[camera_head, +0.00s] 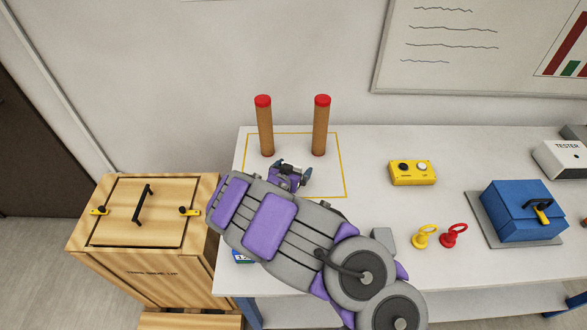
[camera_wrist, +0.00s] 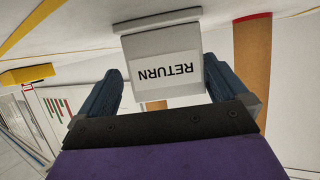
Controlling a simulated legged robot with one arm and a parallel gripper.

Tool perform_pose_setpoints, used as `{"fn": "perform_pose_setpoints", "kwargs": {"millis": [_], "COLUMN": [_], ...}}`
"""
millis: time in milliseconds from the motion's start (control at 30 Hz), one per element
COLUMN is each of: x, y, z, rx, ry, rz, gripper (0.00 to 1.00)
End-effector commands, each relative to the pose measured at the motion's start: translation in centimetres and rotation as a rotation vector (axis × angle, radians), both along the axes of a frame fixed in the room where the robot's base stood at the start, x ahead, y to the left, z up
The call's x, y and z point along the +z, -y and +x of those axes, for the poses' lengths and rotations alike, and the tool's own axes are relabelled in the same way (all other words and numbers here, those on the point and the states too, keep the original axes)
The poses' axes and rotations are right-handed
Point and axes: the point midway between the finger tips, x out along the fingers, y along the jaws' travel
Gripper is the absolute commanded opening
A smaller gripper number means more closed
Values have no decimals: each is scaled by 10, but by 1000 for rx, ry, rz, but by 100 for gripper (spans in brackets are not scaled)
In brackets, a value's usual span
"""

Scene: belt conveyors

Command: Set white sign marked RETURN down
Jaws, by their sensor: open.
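The white sign marked RETURN (camera_wrist: 165,45) is in the wrist view, between my two fingers, with its lettering upside down in the picture. Its wider base edge is at the top of that view, toward the white surface; I cannot tell whether it touches. My gripper (camera_wrist: 160,72) is open, one finger at each side of the sign, with little gap. In the head view my gripper (camera_head: 291,177) is low over the yellow-outlined area (camera_head: 343,170) of the white table (camera_head: 375,150), in front of two posts. There the sign is mostly hidden by my gripper.
Two red-topped brown posts (camera_head: 265,128) (camera_head: 320,128) stand just behind my gripper. A yellow button box (camera_head: 412,174), yellow and red eyebolts (camera_head: 425,237) (camera_head: 454,235) and a blue box (camera_head: 522,208) are to the right. A wooden crate (camera_head: 145,255) stands left of the table.

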Motion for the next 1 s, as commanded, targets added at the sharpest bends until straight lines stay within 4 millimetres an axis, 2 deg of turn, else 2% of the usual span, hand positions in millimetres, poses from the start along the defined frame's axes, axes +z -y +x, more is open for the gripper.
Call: {"fn": "perform_pose_setpoints", "kwargs": {"millis": [300,500,867,1000], "x": [17,26,27,36], "y": [-18,-20,-25,-21], "z": [-36,-53,-59,-55], "rx": [5,3,1,3], "ry": [-1,0,-2,-24], "rz": [-1,1,1,21], "gripper": [100,100,100,100]}}
